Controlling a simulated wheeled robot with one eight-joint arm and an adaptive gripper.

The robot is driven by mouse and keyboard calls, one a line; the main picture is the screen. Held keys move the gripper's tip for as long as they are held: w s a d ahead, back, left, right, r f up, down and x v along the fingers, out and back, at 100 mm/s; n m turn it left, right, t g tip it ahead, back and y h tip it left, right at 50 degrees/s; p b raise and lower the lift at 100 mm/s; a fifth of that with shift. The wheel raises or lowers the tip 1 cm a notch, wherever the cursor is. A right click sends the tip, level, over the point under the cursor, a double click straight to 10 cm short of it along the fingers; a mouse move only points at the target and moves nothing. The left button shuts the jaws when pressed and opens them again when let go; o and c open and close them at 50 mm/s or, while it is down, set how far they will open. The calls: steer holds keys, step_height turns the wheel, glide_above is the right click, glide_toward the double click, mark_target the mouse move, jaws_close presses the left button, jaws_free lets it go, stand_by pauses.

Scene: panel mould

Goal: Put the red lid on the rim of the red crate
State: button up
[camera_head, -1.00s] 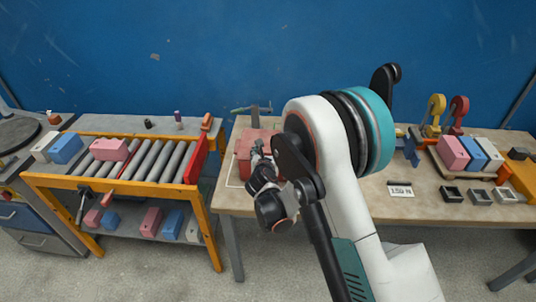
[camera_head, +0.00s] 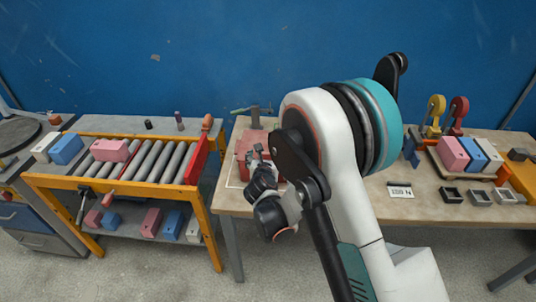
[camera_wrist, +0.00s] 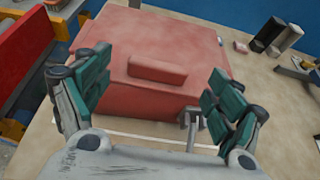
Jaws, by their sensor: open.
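The red lid (camera_wrist: 185,38) lies over the red crate (camera_wrist: 150,101) in the wrist view, with its raised bar handle (camera_wrist: 157,68) facing up. I cannot tell whether its edge sits flush all round the rim. My gripper (camera_wrist: 158,64) is open, its green-padded fingers apart on either side of the handle with visible gaps; nothing is held. In the head view the crate (camera_head: 243,144) stands on the workbench's left part, partly hidden by my gripper (camera_head: 257,153) and wrist.
A metal latch (camera_wrist: 192,122) is at the crate's front. A roller conveyor (camera_head: 150,160) with a red end plate (camera_head: 196,157) stands left of the workbench (camera_head: 430,205). Several blocks and small trays occupy the bench's right side.

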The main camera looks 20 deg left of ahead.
steer(key=v, duration=0.8)
steer(key=shift+s+p, duration=0.25)
steer(key=shift+p, duration=0.05)
steer(key=shift+d, duration=0.1)
steer(key=shift+r, duration=0.15)
